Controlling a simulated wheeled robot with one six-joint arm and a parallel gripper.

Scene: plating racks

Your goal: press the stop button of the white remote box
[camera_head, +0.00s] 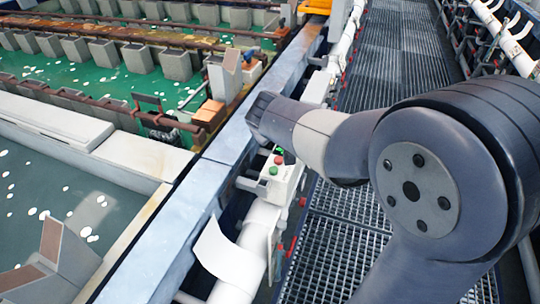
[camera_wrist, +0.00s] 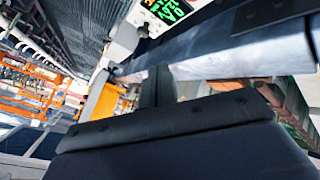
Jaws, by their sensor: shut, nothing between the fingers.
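The white remote box (camera_head: 284,182) is fixed beside the grey rail, left of the walkway. It has a red button (camera_head: 278,160), a green button (camera_head: 273,170) and a small lit green display near its top edge, close under my arm. In the wrist view, a white box with a lit green display (camera_wrist: 168,10) is at the top, cut off by the frame edge; its buttons are not clear there. My gripper (camera_wrist: 157,80) shows dark at close range in the wrist view, shut and empty, below the display. In the head view my wrist hides the fingers.
A long grey rail (camera_head: 228,142) runs beside the box, with tanks of green liquid (camera_head: 115,85) to the left. A grated walkway (camera_head: 335,245) lies to the right. White pipes and a curled white sheet (camera_head: 225,255) are below the box.

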